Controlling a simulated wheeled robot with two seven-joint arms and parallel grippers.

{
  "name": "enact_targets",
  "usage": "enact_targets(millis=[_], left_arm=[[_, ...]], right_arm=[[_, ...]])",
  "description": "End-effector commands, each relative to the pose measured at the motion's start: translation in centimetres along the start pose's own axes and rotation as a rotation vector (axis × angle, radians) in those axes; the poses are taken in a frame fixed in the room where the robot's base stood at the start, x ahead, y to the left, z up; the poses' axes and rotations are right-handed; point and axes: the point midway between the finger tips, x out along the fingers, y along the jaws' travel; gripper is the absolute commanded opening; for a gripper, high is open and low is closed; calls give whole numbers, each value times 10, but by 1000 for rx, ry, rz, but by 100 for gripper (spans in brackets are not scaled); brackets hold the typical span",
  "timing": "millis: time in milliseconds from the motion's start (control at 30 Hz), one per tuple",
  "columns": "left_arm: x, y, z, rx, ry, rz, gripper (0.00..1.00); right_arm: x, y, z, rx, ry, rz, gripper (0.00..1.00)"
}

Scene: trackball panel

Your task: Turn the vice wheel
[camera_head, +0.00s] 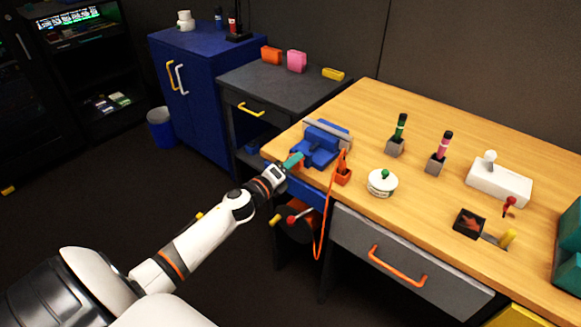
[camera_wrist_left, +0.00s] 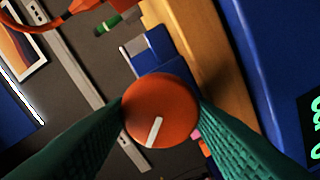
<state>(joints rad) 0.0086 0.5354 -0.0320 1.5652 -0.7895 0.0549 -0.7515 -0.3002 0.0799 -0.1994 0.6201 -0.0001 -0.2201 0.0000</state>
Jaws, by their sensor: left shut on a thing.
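The blue vice (camera_head: 318,147) is mounted at the left front edge of the wooden workbench (camera_head: 380,110). In the left wrist view the vice wheel (camera_wrist_left: 165,103) is a round orange disc with a white line mark, which slants from upper right to lower left. My left gripper (camera_head: 294,161) reaches the front of the vice, and its teal fingers hide the wheel in the head view. In the wrist view the two fingers of this gripper (camera_wrist_left: 160,112) press on opposite sides of the wheel. Blue vice body (camera_wrist_left: 156,52) shows behind it. My right gripper is not in view.
An orange holder (camera_head: 343,176) with a hanging orange cable stands just right of the vice. A white pot (camera_head: 382,183) and two pen stands are further right. A grey drawer (camera_head: 400,262) with an orange handle is below the benchtop. A grey cabinet (camera_head: 275,84) stands behind left.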

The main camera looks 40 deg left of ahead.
Motion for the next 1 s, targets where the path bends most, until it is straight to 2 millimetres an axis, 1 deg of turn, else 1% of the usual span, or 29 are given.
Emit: enact_targets(millis=[200,400,600,967,1000], left_arm=[[0,-2,2,131,-3,-2,24],[-1,-1,2,200,-4,-2,24],[-1,-1,2,228,-4,-2,24],[-1,-1,2,229,-4,-2,24],[-1,-1,2,229,-4,-2,50]], right_arm=[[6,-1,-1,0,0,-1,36],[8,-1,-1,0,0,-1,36],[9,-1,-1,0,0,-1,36],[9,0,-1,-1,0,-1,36],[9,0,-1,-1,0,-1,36]])
